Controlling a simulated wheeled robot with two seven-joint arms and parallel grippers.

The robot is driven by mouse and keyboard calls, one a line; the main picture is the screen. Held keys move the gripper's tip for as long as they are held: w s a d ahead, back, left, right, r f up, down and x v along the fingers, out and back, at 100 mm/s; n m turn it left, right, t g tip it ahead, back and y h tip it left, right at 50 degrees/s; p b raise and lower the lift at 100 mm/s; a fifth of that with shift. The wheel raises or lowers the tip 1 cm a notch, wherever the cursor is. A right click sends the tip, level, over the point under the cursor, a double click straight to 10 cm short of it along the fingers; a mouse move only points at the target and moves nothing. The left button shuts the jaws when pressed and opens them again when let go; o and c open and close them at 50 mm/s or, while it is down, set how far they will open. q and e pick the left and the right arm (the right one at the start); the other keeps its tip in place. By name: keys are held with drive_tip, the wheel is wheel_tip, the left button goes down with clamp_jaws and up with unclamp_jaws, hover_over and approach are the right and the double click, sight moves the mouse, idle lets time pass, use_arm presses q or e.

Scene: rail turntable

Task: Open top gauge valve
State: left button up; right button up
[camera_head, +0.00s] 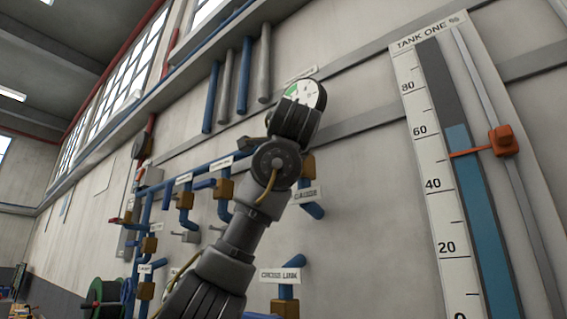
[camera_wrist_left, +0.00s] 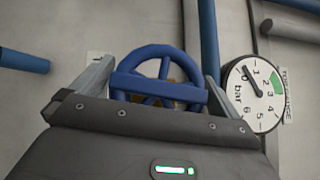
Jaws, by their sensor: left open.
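A blue handwheel with spokes (camera_wrist_left: 160,88) shows in the left wrist view, in front of a brownish valve body. My left gripper (camera_wrist_left: 159,70) is open, with one finger at each side of the wheel's rim. I cannot tell whether the fingers touch it. A round white gauge (camera_wrist_left: 253,96) marked in bar, with a green sector, is just right of the wheel; its needle points up and left, near the low numbers. In the head view the gauge (camera_head: 307,95) shows above my left gripper (camera_head: 293,118), which hides the handwheel. My right gripper is out of view.
Blue pipes with ochre valve bodies (camera_head: 224,190) run along the wall left of my arm. A CROSS LINK sign (camera_head: 280,275) is lower down. A TANK ONE % scale (camera_head: 432,180) with an orange pointer (camera_head: 503,141) stands right.

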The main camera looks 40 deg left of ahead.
use_arm(q)
drive_tip(key=b+v, duration=0.3)
drive_tip(key=v, duration=0.6)
drive_tip(key=shift+s+d, duration=0.2)
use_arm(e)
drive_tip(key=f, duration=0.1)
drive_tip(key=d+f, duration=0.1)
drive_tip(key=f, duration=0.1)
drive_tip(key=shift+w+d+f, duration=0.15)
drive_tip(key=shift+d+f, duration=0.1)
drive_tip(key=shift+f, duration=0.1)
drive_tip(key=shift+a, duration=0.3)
